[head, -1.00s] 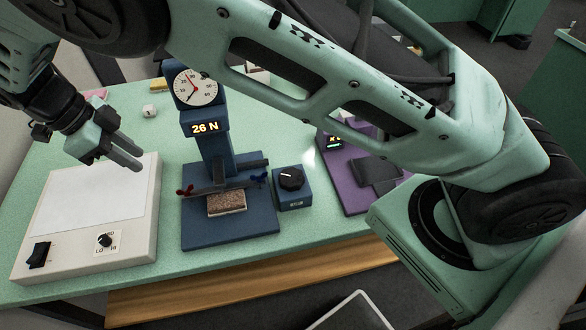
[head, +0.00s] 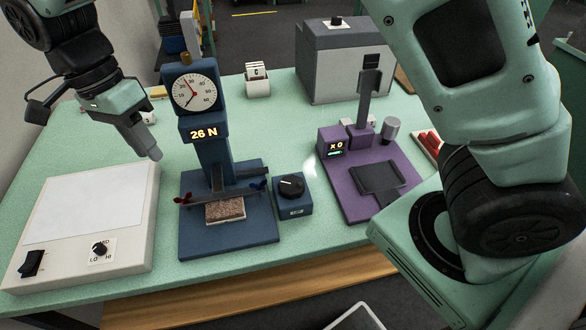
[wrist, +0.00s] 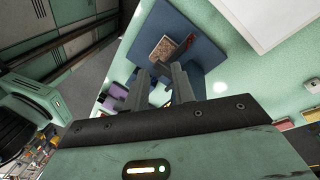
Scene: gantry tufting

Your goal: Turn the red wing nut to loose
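The red wing nut (head: 183,199) sits at the left end of a dark crossbar on the blue test stand (head: 258,239). A blue wing nut (head: 257,185) sits at the bar's right end. A brown block (head: 225,210) lies under the bar. The stand's display (head: 204,132) reads 26 N, below a round dial (head: 194,93). My gripper (head: 149,154) is above and left of the red wing nut, apart from it. In the wrist view my gripper (wrist: 167,75) shows two fingers with a gap between them and nothing held. The stand shows beyond the fingertips.
A white panel box (head: 95,204) with a switch and knob stands left. A blue knob box (head: 291,194) is close to the stand's right side. A purple device (head: 350,205) and grey box (head: 345,65) are farther right.

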